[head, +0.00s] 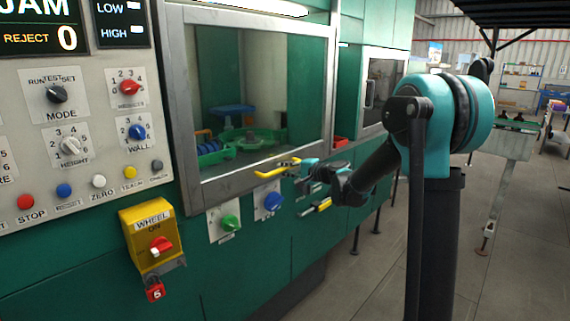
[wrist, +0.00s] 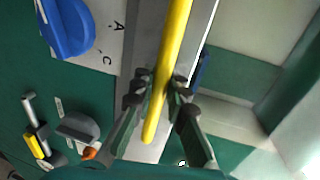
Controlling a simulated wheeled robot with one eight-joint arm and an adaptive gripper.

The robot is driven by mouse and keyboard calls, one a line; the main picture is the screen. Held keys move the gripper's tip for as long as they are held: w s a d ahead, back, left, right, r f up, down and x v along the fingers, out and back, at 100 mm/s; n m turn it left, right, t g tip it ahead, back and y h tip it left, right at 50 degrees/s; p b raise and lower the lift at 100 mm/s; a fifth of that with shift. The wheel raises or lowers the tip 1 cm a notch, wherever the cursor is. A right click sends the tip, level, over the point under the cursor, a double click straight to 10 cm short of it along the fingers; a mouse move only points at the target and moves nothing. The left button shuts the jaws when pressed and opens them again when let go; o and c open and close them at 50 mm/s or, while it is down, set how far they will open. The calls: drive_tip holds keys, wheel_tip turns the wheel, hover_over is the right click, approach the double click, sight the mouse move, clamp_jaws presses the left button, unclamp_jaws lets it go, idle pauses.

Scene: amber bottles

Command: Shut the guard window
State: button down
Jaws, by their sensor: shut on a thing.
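The guard window (head: 265,95) is a large clear pane in a grey metal frame on the front of the green machine, in the head view. A yellow handle (head: 268,173) sticks out at its lower right part. My gripper (head: 297,170) is at the handle, with its fingers on it. In the wrist view the yellow handle (wrist: 172,55) runs between the two fingertips of my gripper (wrist: 160,95), which are shut on it. The grey frame lies just behind it. I cannot tell from these views how far the window stands open.
Left of the window is a control panel (head: 85,140) with knobs and buttons. Below are a yellow wheel switch box (head: 152,238), a green knob (head: 224,222) and a blue knob (head: 268,202). A yellow-handled part (head: 318,207) juts out below my gripper. Floor at right is mostly clear.

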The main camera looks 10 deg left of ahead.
drive_tip(key=shift+s+f, duration=0.1)
drive_tip(key=shift+f, duration=0.15)
drive_tip(key=c, duration=1.5)
unclamp_jaws()
drive_tip(key=v, duration=1.2)
drive_tip(key=s+d+f+n+g+h, duration=0.2)
drive_tip(key=s+d+f+h, duration=0.2)
drive_tip(key=s+d+f, duration=0.2)
drive_tip(key=s+d+f+n+g+h, duration=0.1)
drive_tip(key=s+d+f+n+h, duration=0.2)
drive_tip(key=s+d+f, duration=0.4)
drive_tip(key=s+d+f+n+g+h, duration=0.2)
drive_tip(key=s+d+f+h, duration=0.3)
drive_tip(key=s+f, duration=0.6)
drive_tip(key=s+d, duration=0.1)
drive_tip(key=s, duration=0.5)
drive_tip(key=shift+s+d+n+g, duration=0.3)
drive_tip(key=shift+s+d, duration=0.05)
drive_tip(key=shift+s, duration=0.05)
